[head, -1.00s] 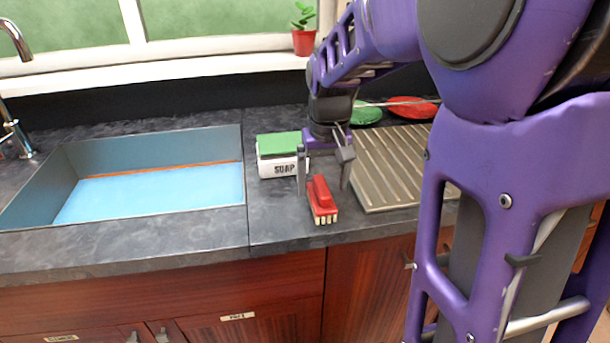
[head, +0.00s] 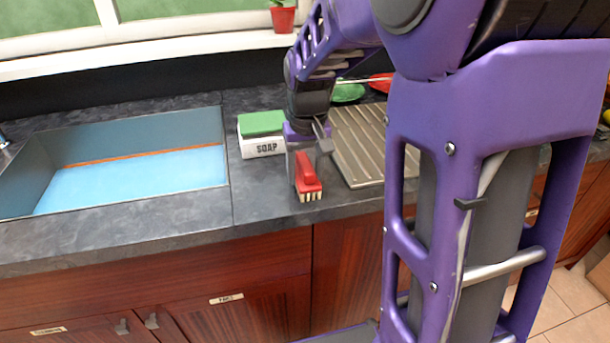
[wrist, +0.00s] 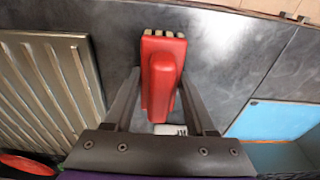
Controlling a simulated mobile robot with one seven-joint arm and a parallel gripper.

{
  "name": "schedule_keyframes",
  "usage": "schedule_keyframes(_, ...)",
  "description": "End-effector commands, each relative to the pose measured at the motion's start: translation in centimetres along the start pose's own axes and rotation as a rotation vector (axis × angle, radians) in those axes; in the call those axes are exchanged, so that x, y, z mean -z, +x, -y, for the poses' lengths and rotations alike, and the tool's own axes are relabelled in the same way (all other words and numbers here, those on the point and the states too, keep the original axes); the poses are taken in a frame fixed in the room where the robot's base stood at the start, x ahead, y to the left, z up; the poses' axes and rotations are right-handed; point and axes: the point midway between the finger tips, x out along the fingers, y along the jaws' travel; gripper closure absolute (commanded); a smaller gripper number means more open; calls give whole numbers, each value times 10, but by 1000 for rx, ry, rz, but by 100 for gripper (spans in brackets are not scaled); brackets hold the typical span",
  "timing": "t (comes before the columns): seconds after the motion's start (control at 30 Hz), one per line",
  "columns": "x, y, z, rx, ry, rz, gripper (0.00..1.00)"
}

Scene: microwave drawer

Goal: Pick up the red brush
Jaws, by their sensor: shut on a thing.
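The red brush (head: 306,178) has a red body and pale bristles at its near end, beside the soap box on the dark counter. In the wrist view the brush (wrist: 161,76) lies between the two fingers. My gripper (head: 306,170) points down over it and is shut on it. In the wrist view my gripper (wrist: 160,100) has a finger along each side of the brush. I cannot tell whether the brush is clear of the counter.
The soap box (head: 263,148) with a green top stands just left of my gripper. A ribbed drying tray (head: 358,160) is to the right. The sink (head: 140,168) is further left. Green (head: 348,92) and red (head: 381,85) dishes are behind. Bare counter (head: 262,202) lies in front.

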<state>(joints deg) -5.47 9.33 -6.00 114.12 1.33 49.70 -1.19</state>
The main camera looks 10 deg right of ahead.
Motion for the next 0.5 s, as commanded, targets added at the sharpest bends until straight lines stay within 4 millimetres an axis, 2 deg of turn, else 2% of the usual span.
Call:
schedule_keyframes(0.27,1,-3,0,0,0,-2,100)
schedule_keyframes(0.37,2,-14,0,0,0,-3,100)
schedule_keyframes(0.5,6,-42,0,0,0,-6,100)
